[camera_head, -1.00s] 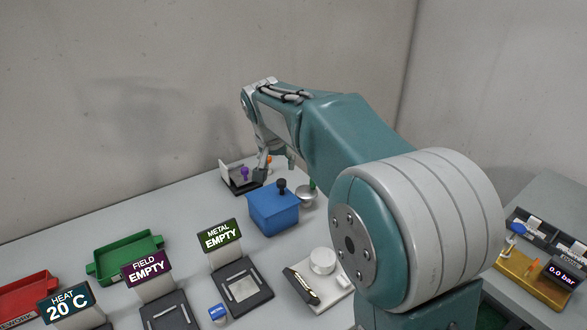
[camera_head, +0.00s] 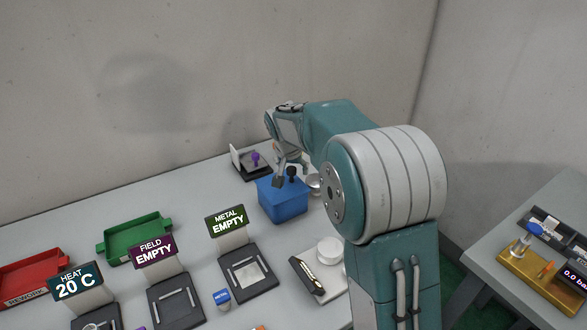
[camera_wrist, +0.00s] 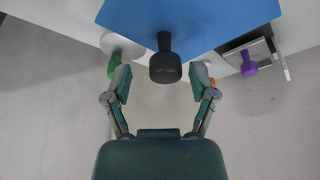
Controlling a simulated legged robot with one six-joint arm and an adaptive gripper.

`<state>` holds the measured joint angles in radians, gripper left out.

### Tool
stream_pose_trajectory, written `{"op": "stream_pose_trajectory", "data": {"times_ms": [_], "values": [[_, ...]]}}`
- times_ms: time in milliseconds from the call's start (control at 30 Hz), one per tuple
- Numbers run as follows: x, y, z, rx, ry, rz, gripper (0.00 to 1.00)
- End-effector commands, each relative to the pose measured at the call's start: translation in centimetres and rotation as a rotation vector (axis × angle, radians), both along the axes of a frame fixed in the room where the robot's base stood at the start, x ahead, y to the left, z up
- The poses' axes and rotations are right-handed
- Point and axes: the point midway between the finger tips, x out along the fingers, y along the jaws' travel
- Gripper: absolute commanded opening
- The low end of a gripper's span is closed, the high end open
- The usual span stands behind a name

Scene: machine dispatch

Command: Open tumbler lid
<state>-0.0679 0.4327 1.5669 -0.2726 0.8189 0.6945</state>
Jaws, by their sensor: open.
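The tumbler is a blue box (camera_head: 282,203) on the table below my arm, and its lid carries a black knob (camera_head: 291,172). In the wrist view the blue lid (camera_wrist: 200,22) fills the top, and the black knob (camera_wrist: 165,62) points toward the camera between my fingers. My gripper (camera_wrist: 162,76) is open, with one finger on either side of the knob and gaps on both sides. In the head view my gripper (camera_head: 283,175) is at the box's upper edge, next to the knob. Whether the fingers are level with the knob is unclear.
A round metal dish with a green knob (camera_wrist: 114,64) stands beside the box, partly hidden by my arm. A stand with a purple knob (camera_head: 255,159) is behind it. The metal station (camera_head: 250,273), green tray (camera_head: 135,240) and white cylinder fixture (camera_head: 329,250) stand nearby.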

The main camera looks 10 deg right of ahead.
Motion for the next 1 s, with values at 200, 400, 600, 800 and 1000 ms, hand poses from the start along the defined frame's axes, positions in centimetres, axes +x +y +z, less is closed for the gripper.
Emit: {"op": "stream_pose_trajectory", "data": {"times_ms": [200, 400, 600, 800, 1000], "values": [[0.12, -0.05, -0.33, 0.000, 0.000, 0.001, 0.74], [0.10, -0.23, -0.30, 0.002, 0.000, 0.001, 0.25], [0.17, -0.15, -0.32, 0.000, 0.000, 0.001, 0.00], [0.17, 0.00, -0.22, -0.014, -0.005, 0.002, 0.00], [0.06, 0.52, 0.44, -0.078, -0.028, 0.007, 0.00]]}}
